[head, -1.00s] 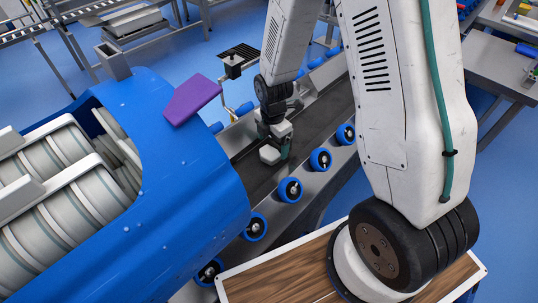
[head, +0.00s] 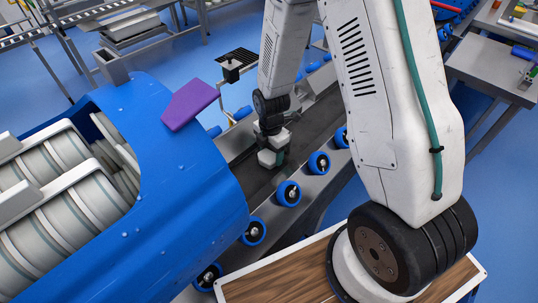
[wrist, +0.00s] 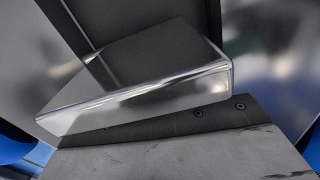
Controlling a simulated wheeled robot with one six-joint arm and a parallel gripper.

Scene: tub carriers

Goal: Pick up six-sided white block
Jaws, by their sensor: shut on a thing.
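The white block (head: 266,158) is small in the head view, low over or on the dark belt of the conveyor. My gripper (head: 274,156) points down at it and is shut on it. The arm and fingers partly cover the block, so its six sides cannot be counted. In the wrist view a glossy grey-white block (wrist: 135,95) with a bright rounded edge fills the middle, close to the camera, against a dark pad with small screws. I cannot tell whether the block still touches the belt.
The conveyor belt (head: 247,173) runs diagonally, with blue rollers (head: 288,193) along its near side. A large blue housing (head: 190,190) with a purple plate (head: 190,104) stands close at left. A metal table (head: 495,70) stands at right. Blue floor is open beyond.

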